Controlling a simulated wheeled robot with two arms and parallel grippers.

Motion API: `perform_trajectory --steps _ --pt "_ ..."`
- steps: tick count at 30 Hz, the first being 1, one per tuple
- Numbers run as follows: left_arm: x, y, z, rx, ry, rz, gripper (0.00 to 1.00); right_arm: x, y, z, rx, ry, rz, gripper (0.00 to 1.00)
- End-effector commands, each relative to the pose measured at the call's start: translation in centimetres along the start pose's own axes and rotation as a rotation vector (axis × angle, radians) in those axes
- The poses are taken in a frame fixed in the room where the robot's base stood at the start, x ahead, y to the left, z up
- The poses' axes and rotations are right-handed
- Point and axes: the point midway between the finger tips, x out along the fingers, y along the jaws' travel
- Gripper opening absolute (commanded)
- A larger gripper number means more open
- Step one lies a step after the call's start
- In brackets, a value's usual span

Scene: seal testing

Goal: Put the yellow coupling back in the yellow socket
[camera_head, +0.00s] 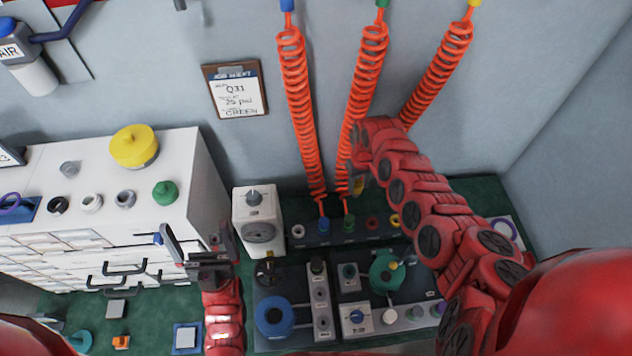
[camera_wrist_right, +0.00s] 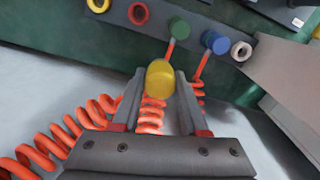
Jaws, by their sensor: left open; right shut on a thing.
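The yellow coupling (camera_wrist_right: 160,78) is between the fingers of my right gripper (camera_wrist_right: 160,92), which is shut on it. In the head view a small part of the coupling (camera_head: 358,187) shows below my right wrist; the rest is hidden. The yellow socket (camera_head: 394,220) is an open yellow ring at the right end of the dark socket strip (camera_head: 335,238). It also shows at the top left of the right wrist view (camera_wrist_right: 98,4). The coupling is apart from the socket. My left gripper (camera_head: 197,250) is open and empty, in front of the white cabinet.
A red socket (camera_head: 372,222) sits beside the yellow one. The green coupling (camera_head: 348,222) and blue coupling (camera_head: 323,224) stand in the strip with orange coiled hoses (camera_head: 300,110) rising from them. A gauge box (camera_head: 258,220) stands left of the strip.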

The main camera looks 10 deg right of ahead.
Motion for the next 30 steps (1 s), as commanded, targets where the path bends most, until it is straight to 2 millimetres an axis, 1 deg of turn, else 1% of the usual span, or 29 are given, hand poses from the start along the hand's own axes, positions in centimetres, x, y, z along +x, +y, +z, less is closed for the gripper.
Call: perform_trajectory --steps 1,3,4,6,9,10,12,16,23,30 --pt "0.7 0.0 -0.1 0.000 0.000 0.000 1.00 0.5 2.3 1.0 0.061 -0.001 -0.002 0.00" --pt "1.1 -0.1 -0.2 0.000 0.000 0.000 1.00 1.6 5.3 2.5 0.128 -0.003 -0.001 0.00" --pt "1.3 -0.1 -0.2 0.000 0.000 0.000 1.00 2.0 6.5 3.2 0.155 -0.003 -0.001 0.00" --pt "1.6 -0.1 -0.3 0.000 0.000 0.000 1.00 2.7 8.8 4.5 0.207 -0.001 -0.001 0.00" --pt "1.8 -0.1 -0.3 0.000 0.000 0.000 1.00 3.5 11.3 6.3 0.259 -0.002 0.000 0.00" --pt "1.9 -0.1 -0.3 0.000 0.000 0.000 1.00 3.6 11.8 6.7 0.271 -0.002 -0.001 0.00" --pt "1.9 -0.1 -0.3 0.000 0.000 0.000 1.00 4.0 12.6 7.4 0.289 -0.003 -0.002 0.00" --pt "1.9 -0.1 -0.3 0.000 0.000 0.000 1.00 4.4 13.4 8.0 0.305 -0.003 -0.001 0.00" --pt "0.9 -0.1 -0.1 0.000 0.000 0.000 1.00 5.4 13.4 8.0 0.305 -0.002 -0.001 0.00" --pt "-1.0 0.1 0.2 0.000 0.000 0.000 1.00 7.3 13.4 7.9 0.305 0.000 -0.001 0.00"
